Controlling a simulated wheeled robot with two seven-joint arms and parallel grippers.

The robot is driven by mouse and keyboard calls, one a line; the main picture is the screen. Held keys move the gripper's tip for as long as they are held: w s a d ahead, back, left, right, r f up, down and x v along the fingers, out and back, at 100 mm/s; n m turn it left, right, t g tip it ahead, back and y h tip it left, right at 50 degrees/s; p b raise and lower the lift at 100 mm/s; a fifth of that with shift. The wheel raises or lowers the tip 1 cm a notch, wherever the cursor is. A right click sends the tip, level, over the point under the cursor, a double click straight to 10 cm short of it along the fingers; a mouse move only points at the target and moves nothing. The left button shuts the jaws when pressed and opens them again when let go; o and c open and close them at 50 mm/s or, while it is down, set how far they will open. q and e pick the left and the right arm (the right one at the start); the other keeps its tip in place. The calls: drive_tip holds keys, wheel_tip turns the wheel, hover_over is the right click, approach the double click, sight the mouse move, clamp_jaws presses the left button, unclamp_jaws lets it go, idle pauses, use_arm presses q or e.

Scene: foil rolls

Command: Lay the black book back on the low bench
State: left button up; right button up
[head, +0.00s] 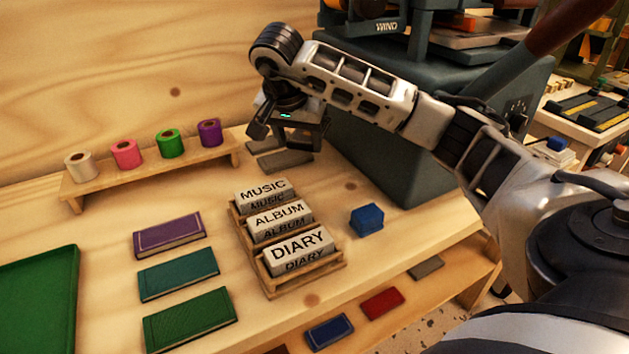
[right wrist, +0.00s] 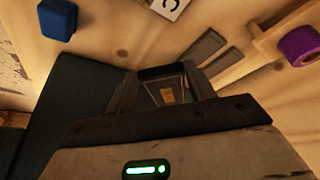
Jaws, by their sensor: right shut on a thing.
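My right gripper (head: 290,130) is above the back of the table, beside the grey machine. It is shut on a dark thing that I take for the black book (right wrist: 163,72), which shows between the fingers in the right wrist view. Most of it is hidden by the fingers, and its title cannot be read. The low bench (head: 462,284) runs along the front, below the table top. A blue book (head: 330,331), a red book (head: 382,303) and a small grey piece (head: 426,267) lie on it. My left gripper is not in view.
Two grey slabs (head: 285,161) lie under the gripper. A rack (head: 300,286) holds MUSIC, ALBUM and DIARY blocks. A blue block (head: 367,219), several books (head: 178,274), a green tray (head: 38,300) and a stand with rolls (head: 150,180) share the table. The large machine (head: 400,150) stands close right.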

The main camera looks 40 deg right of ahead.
drive_tip(key=d, duration=0.3)
drive_tip(key=shift+s+d+f, duration=0.2)
drive_tip(key=shift+s, duration=0.2)
drive_tip(key=b, duration=0.1)
approach(317, 190)
drive_tip(key=shift+w+d+f, duration=0.6)
drive_tip(key=shift+w+d, duration=0.1)
drive_tip(key=shift+d, duration=0.15)
wheel_tip(317, 190, down, 4)
drive_tip(key=shift+f+b, duration=0.1)
drive_tip(key=shift+b, duration=0.25)
drive_tip(key=shift+d, duration=0.15)
drive_tip(key=shift+f, duration=0.15)
drive_tip(key=o, duration=1.1)
